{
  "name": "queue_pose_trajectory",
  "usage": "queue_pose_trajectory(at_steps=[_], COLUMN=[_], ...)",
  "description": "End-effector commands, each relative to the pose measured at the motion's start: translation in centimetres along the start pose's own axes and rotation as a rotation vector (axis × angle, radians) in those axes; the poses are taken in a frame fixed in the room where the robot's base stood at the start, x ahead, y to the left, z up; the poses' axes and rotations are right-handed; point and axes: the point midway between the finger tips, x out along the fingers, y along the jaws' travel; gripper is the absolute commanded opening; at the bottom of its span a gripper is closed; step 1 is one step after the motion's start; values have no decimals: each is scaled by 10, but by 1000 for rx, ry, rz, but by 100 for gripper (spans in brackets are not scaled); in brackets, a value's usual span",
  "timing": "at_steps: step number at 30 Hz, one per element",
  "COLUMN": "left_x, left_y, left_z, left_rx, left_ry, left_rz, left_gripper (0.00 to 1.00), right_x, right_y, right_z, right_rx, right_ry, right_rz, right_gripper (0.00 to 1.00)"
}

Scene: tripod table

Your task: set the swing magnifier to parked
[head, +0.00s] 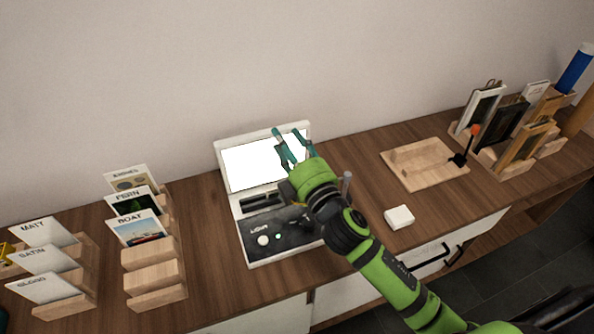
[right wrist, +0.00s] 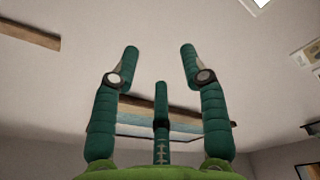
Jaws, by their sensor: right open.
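A white light box (head: 223,165) with a bright lit panel and a dark control strip stands in the middle of the table. A short grey upright post (head: 346,186) shows at its right side and may belong to the swing magnifier. I cannot make out the magnifier's lens or arm; my right arm covers that part. My right gripper (head: 287,132) is open and empty, in front of the lit panel in the head view. Its spread fingers show in the right wrist view (right wrist: 160,52) with nothing between them. My left gripper is not in view.
A small white block (head: 399,217) lies right of the box. A wooden tray (head: 425,178) and an orange-tipped black item (head: 469,146) are farther right, near racks of frames. Card racks (head: 155,296) stand at the left. Bare table lies between the left racks and the box.

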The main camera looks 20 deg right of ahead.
Motion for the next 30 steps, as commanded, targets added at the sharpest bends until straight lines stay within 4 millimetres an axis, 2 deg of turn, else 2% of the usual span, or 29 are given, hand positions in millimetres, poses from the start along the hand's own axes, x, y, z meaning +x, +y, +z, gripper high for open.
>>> queue_pose_trajectory(at_steps=[1,3,6,8,10,11,13,15,18,22,25,27,30], left_x=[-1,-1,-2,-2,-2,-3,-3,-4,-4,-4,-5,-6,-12], left_y=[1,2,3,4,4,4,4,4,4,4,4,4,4], left_z=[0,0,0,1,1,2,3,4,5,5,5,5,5], left_rx=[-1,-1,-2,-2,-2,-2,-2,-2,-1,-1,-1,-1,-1], left_ry=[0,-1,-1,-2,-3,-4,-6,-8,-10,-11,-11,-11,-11], left_rz=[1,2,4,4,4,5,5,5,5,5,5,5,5], left_gripper=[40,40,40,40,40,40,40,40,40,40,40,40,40], right_x=[16,25,24,19,12,10,5,2,0,-4,-8,-9,-9], right_y=[19,32,27,14,-8,-18,-38,-50,-50,-34,-23,-21,-29], right_z=[-32,-77,-127,-144,-148,-144,-121,-86,-29,30,55,63,66], right_rx=[-149,-371,-701,-904,-1142,-1244,-1467,-1661,-1867,-2006,-2048,-2057,-2055], right_ry=[151,368,670,846,1044,1125,1305,1462,1633,1768,1818,1836,1846], right_rz=[67,144,212,226,210,190,116,3,-193,-436,-553,-595,-612], right_gripper=[44,44,44,44,44,44,44,44,44,44,44,44,44])
